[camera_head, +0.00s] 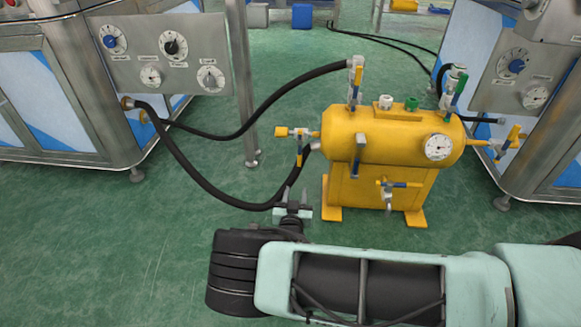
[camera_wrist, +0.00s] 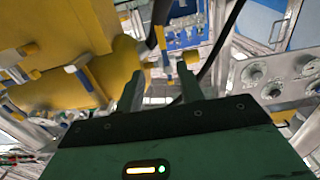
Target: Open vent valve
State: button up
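A yellow tank (camera_head: 385,140) stands on the floor on a yellow stand and carries several small valves. No label shows which is the vent valve. A valve with yellow and blue parts (camera_head: 298,145) sticks out from the tank's left end. Another with a blue and yellow lever (camera_head: 356,85) stands on top left, a green-handled one (camera_head: 460,92) at top right, one (camera_head: 510,140) at the right end, and one (camera_head: 388,186) low in front. My gripper (camera_head: 293,192) is open and empty, below the left-end valve. In the wrist view its fingers (camera_wrist: 161,82) are apart, beside the tank (camera_wrist: 75,70).
Black hoses (camera_head: 235,198) run from the left panel (camera_head: 160,55) to the tank, one passing close behind my gripper. A metal post (camera_head: 242,90) stands left of the tank. Another panelled machine (camera_head: 515,75) stands at right. Green floor is free at lower left.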

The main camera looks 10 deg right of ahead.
aim_at(299, 160)
jog(key=b+x, duration=0.7)
jog(key=x, duration=0.9)
jog(key=shift+w+f, duration=0.15)
jog(key=shift+f, duration=0.05)
jog(key=shift+w+d+r, duration=0.1)
jog(key=shift+w+r, duration=0.05)
jog(key=shift+w, duration=0.45)
grip_shut()
